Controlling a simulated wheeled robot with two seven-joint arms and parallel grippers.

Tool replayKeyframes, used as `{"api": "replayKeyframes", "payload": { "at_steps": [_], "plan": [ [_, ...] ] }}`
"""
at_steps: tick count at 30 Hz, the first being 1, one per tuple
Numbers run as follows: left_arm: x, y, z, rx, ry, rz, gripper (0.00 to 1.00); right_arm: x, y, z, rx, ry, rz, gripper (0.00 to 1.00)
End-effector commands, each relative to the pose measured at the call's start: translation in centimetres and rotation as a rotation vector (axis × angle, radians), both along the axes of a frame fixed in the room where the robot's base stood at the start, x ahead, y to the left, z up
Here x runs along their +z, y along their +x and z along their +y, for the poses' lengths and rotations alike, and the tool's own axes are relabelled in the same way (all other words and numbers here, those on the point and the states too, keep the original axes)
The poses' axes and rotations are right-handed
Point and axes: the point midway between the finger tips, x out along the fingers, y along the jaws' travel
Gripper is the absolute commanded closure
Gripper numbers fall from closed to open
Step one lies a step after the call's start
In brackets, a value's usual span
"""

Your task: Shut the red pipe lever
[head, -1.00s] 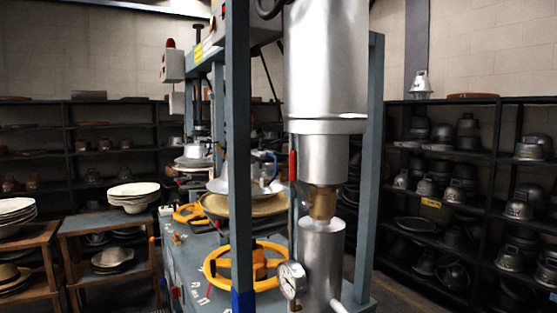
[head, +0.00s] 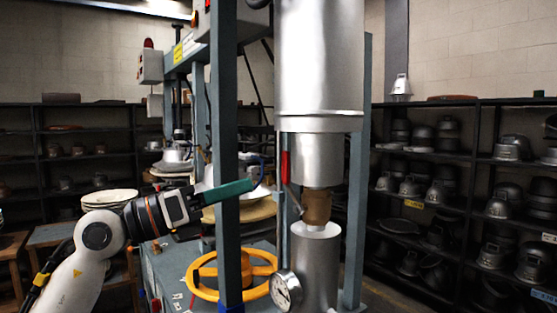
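The red pipe lever (head: 285,165) is a small upright red handle beside the silver cylinder, left of the brown-gold fitting. A thin grey rod runs down below it. My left gripper (head: 250,184) comes in from the left, its green finger crossing in front of the grey post. Its tip lies left of and a little lower than the red lever, with a gap between them in the picture. The finger is seen side-on, so its opening is hidden. It holds nothing that I can see. My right gripper is out of view.
The grey post (head: 224,120) stands just left of the lever. A yellow handwheel (head: 204,284) and a round pressure gauge (head: 285,290) are below. The big silver cylinder (head: 320,60) is to the right. Shelves with metal hat moulds line the right wall.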

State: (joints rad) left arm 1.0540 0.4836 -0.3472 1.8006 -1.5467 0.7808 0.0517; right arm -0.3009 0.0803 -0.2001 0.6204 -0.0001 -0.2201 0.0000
Motion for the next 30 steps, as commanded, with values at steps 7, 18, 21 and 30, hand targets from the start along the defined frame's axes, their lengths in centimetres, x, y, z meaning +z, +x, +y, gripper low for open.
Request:
{"api": "replayKeyframes", "payload": {
  "at_steps": [7,18,21,30],
  "plan": [
    [3.9,-0.8,1.7,0.179,0.326,-0.161,0.62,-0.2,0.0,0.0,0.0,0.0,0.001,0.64],
    [4.7,1.2,-0.8,0.209,0.37,-0.173,0.62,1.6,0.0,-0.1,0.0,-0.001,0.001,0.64],
    [4.8,2.4,-2.5,0.209,0.369,-0.172,0.62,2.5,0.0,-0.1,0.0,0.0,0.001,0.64],
    [4.6,5.4,-6.6,0.211,0.368,-0.172,0.62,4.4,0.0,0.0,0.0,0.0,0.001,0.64]
  ]
}}
